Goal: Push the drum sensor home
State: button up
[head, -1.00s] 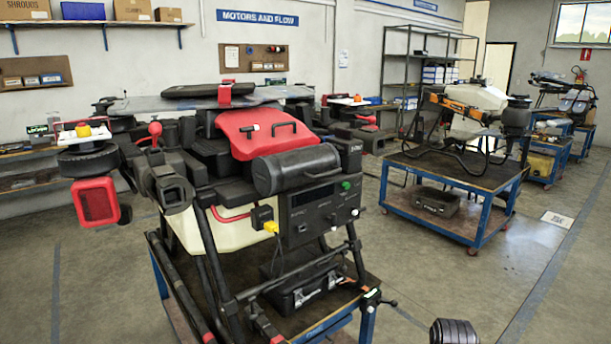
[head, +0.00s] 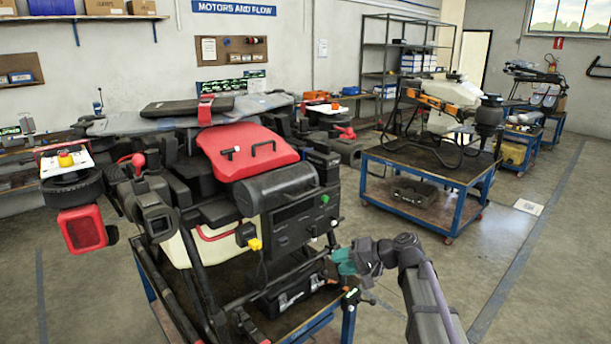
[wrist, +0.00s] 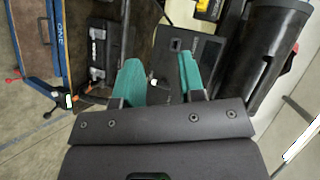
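The spray drone (head: 245,165) stands on a blue-framed cart, with a black horizontal drum (head: 272,188) across its front. Under the drum is a dark control panel (head: 302,222) with a green button. A small black block (head: 245,233) with a yellow connector (head: 255,244) sits left of the panel. I cannot tell which part is the drum sensor. My gripper (head: 338,262) is below and right of the panel. The wrist view shows my gripper (wrist: 160,75) open, its teal fingers apart and nothing between them. The drum (wrist: 265,62) is at right there, the panel (wrist: 190,50) beyond the fingers.
A black toolbox (head: 292,294) lies on the cart's top (head: 318,318), close below my gripper. Dark landing-gear legs (head: 195,275) stand at the left front. A second cart (head: 425,180) with another drone is behind right. The floor between the carts is clear.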

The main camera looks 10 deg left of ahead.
aim_at(307, 194)
jog(key=w+a+r+m+t+y, duration=0.15)
jog(key=w+r+t+y, duration=0.25)
jog(key=w+r+y, duration=0.45)
jog(key=w+a+r, duration=0.1)
jog(key=a, duration=0.2)
jog(key=w+a+r+h+p, duration=0.1)
jog(key=a+r, duration=0.1)
jog(key=a, duration=0.1)
jog(key=w+a+r+m+h, duration=0.1)
jog(key=a, duration=0.2)
jog(key=shift+w+a+r+p, duration=0.1)
jog(key=shift+a+r+p, duration=0.2)
jog(key=shift+a+r, duration=0.05)
jog(key=shift+c, duration=0.5)
grip_shut()
